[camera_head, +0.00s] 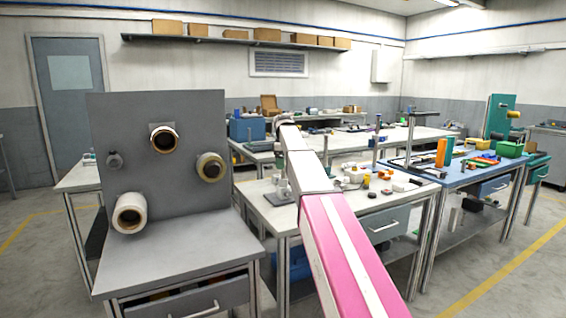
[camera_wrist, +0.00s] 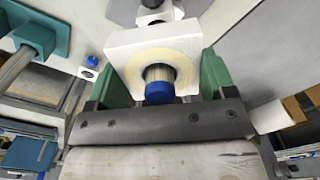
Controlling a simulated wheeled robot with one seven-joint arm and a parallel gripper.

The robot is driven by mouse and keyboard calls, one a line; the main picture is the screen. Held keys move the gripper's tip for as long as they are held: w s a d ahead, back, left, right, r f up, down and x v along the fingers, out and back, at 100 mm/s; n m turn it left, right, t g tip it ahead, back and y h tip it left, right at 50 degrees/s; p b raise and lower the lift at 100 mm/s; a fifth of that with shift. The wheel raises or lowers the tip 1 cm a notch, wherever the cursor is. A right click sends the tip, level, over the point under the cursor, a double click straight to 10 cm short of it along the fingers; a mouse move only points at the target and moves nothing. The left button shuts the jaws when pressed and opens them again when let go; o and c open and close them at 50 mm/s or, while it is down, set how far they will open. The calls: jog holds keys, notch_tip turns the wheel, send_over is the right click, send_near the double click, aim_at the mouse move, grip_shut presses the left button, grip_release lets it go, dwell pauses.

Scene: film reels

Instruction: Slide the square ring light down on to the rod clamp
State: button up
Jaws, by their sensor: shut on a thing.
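The square ring light (camera_wrist: 125,60) is a white square plate with a pale yellowish ring around its middle opening. It fills the upper middle of the wrist view. My gripper (camera_wrist: 160,78) is shut on it, with green fingers at its left and right sides. A ribbed grey post with a blue end (camera_wrist: 160,92) shows at the opening; I cannot tell how far it passes through. I cannot single out the rod clamp with certainty. In the head view my arm hides the gripper and the light.
In the wrist view, a teal block (camera_wrist: 36,36) and a small blue-knobbed white piece (camera_wrist: 91,66) lie to the left. In the head view, a grey panel (camera_head: 120,195) with reels stands at left, and small parts crowd the white table (camera_head: 350,203) and blue table (camera_head: 440,173).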

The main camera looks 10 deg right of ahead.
notch_tip(320, 180, down, 2)
jog(key=shift+f, duration=0.1)
dwell(0.4)
jog(key=shift+s, duration=0.1)
jog(key=o, duration=1)
jog(key=shift+d+f, duration=0.1)
jog(key=shift+s, duration=0.1)
notch_tip(320, 180, up, 10)
jog(key=shift+f, duration=0.1)
jog(key=shift+s+r, duration=0.1)
jog(key=shift+r, duration=0.65)
